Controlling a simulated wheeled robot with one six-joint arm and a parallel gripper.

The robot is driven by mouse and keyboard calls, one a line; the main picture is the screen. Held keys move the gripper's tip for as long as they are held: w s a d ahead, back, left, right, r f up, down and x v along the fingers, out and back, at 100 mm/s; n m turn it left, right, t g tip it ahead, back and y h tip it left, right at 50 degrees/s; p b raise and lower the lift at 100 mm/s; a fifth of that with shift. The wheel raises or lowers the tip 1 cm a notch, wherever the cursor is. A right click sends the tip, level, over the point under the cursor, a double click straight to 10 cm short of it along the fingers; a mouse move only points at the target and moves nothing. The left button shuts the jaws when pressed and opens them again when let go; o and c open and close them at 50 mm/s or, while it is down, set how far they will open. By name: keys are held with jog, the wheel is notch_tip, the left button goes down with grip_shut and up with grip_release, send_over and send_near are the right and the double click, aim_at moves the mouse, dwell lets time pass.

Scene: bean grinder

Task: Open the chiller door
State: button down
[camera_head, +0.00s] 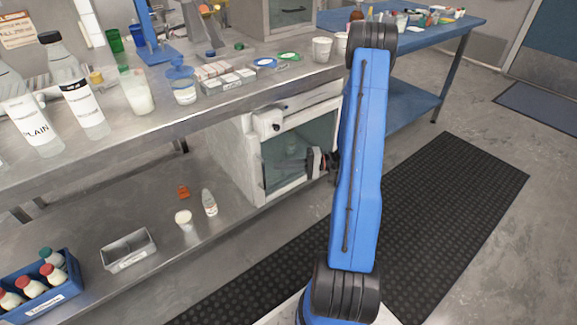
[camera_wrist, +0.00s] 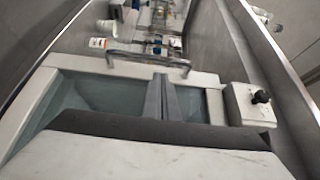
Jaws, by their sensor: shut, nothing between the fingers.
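The chiller (camera_head: 250,170) is a white box under the steel bench, with a white-framed glass door (camera_head: 285,155) that looks shut. In the wrist view the glass door (camera_wrist: 95,88) spans the middle, with a metal bar handle (camera_wrist: 150,60) along its far edge. My gripper (camera_head: 316,160) is at the right side of the door in the head view, partly hidden by my arm. In the wrist view my gripper (camera_wrist: 162,78) shows two dark fingers together, empty, over the glass and pointing at the handle. The fingertips look close to the handle; I cannot tell if they touch it.
A white control box with a black knob (camera_wrist: 260,97) sits right of the door. The bench top (camera_head: 150,125) above holds bottles and cups. A lower shelf (camera_head: 150,210) holds a blue crate (camera_head: 45,300) and a small tray (camera_head: 128,250). A black mat (camera_head: 440,200) covers clear floor.

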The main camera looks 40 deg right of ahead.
aim_at(269, 167)
jog(key=shift+x, duration=2.6)
jog(key=shift+s, duration=0.1)
